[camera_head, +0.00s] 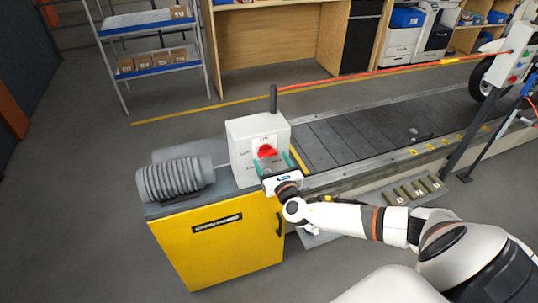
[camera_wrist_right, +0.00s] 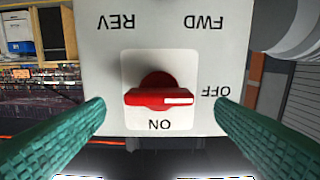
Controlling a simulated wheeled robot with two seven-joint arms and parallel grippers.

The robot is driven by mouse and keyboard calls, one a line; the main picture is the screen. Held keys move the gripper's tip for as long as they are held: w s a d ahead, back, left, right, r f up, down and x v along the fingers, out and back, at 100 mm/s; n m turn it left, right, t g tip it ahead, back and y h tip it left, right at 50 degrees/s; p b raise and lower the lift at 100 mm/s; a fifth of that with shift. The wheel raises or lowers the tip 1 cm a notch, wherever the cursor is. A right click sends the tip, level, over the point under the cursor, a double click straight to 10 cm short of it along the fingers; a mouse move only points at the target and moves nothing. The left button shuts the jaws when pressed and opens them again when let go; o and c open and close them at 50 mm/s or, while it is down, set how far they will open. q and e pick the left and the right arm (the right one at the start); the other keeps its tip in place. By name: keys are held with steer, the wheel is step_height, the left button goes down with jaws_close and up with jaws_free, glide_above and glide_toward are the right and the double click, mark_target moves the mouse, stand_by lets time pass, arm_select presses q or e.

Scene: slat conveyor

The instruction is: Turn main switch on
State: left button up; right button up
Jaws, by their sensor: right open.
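The main switch is a red rotary knob (camera_head: 266,151) on the front of a white control box (camera_head: 246,138). In the right wrist view the knob (camera_wrist_right: 160,97) sits on a white plate, and its bar lies level. The bar's white mark is at its right end, toward the word OFF. ON is printed below the knob; the lettering is upside down in this view. My right gripper (camera_head: 275,163) is open, facing the box. Its two green fingers stand on either side of the knob, apart from it. My left gripper is not in view.
The box stands on a yellow cabinet (camera_head: 217,246) beside a grey ribbed motor (camera_head: 175,180). The slat conveyor (camera_head: 355,135) runs off to the right. A dark post (camera_head: 273,98) behind the box carries a red cord (camera_head: 395,73). Shelves stand at the back.

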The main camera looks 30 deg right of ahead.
mark_target(269, 155)
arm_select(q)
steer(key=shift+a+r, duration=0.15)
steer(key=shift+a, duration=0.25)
arm_select(e)
steer(key=shift+x, duration=1.5)
steer(key=shift+c, duration=0.4)
steer(key=c, duration=0.9)
steer(key=shift+f, duration=0.1)
